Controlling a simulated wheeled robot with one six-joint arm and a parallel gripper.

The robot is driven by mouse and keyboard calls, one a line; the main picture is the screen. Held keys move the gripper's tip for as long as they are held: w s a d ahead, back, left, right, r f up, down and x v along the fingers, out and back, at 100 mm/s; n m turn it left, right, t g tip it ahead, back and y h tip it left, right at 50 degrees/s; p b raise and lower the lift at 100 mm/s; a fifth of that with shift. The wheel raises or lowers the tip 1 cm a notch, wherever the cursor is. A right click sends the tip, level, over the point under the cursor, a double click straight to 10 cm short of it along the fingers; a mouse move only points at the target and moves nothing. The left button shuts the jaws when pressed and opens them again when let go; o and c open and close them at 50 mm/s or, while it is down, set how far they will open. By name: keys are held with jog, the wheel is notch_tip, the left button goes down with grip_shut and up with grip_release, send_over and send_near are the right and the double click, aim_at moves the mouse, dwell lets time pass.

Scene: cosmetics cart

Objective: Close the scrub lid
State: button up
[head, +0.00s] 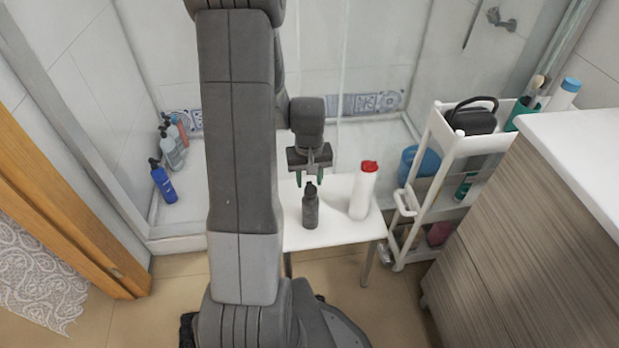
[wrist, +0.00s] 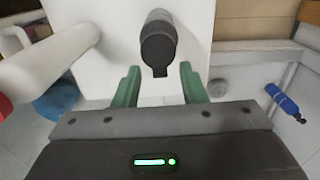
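A dark grey bottle (head: 310,211) stands upright on a small white table (head: 340,236). Its black top (head: 310,188) has a small tab, which shows in the wrist view (wrist: 159,71) pointing toward my gripper. I cannot tell whether its lid is fully down. My gripper (head: 313,179) is just above and behind the bottle, with its green fingers apart. In the wrist view, the dark bottle (wrist: 158,38) lies between and beyond the fingertips, with no contact visible. A white bottle (head: 362,196) with a red cap (head: 369,167) stands to its right. No label is readable.
A white cart (head: 441,133) holding a black case (head: 472,117) and bottles stands right of the table. A wood-fronted cabinet (head: 520,225) is at the right. Several bottles, including a blue one (head: 163,184), stand by the left shower edge. The table's front right is bare.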

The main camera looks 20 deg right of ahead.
grip_shut()
jog(key=shift+w+g+p, duration=0.2)
jog(key=shift+g+p, duration=0.3)
jog(key=shift+p, duration=0.4)
jog(key=shift+w+d+f+g+y+p, duration=0.15)
jog(key=shift+f+g+y+p, duration=0.25)
jog(key=shift+g+p, duration=0.35)
jog(key=shift+o, duration=0.7)
grip_release()
